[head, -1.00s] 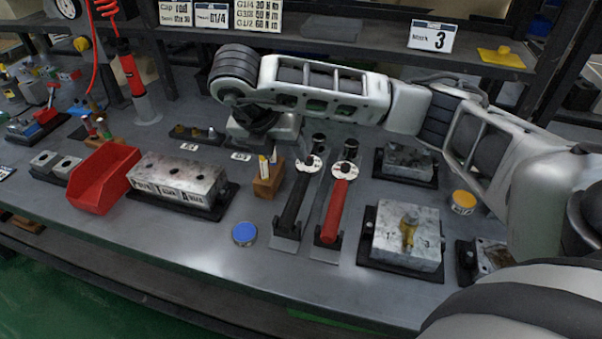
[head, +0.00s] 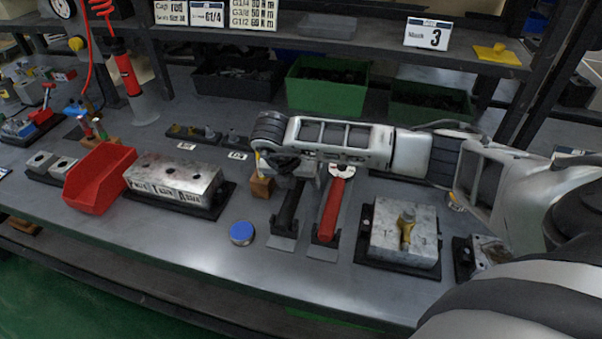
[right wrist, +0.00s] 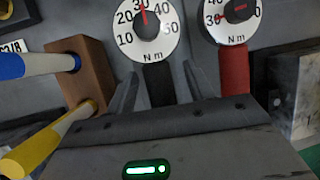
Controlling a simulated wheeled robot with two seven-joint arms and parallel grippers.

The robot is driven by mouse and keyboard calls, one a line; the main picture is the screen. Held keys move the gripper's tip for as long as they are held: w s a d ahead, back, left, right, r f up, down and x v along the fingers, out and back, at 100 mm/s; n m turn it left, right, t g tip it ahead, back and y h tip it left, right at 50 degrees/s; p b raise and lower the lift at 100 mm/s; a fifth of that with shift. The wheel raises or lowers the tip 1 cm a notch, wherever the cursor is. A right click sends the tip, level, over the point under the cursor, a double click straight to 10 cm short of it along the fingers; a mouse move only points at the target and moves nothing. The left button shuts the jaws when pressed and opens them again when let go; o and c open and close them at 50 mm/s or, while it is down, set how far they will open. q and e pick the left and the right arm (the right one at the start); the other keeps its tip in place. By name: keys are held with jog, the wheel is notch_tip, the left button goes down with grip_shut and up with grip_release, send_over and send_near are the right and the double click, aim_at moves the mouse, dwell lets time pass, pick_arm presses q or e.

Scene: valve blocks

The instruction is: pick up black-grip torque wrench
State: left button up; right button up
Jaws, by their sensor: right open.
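The black-grip torque wrench (head: 287,212) lies on the bench in a holder, its far end hidden under my right arm. In the right wrist view its white dial (right wrist: 145,38) and black grip (right wrist: 159,84) show. My right gripper (right wrist: 162,82) is open, with one finger on each side of the black grip in that view. I cannot tell whether the fingers touch it. In the head view this gripper (head: 290,184) is over the wrench, its fingers mostly hidden. My left gripper is not in view.
The red-grip wrench (head: 332,210) lies close on the right. A wooden block (head: 262,187) with blue and yellow sticks stands close on the left. A valve block (head: 404,232) is further right. A blue-topped disc (head: 242,232) lies on clear bench in front.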

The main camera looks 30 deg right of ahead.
jog(key=shift+f, duration=0.2)
jog(key=shift+c, duration=0.3)
jog(key=c, duration=1)
jog(key=shift+w+r, duration=0.1)
jog(key=shift+r, duration=0.05)
grip_shut()
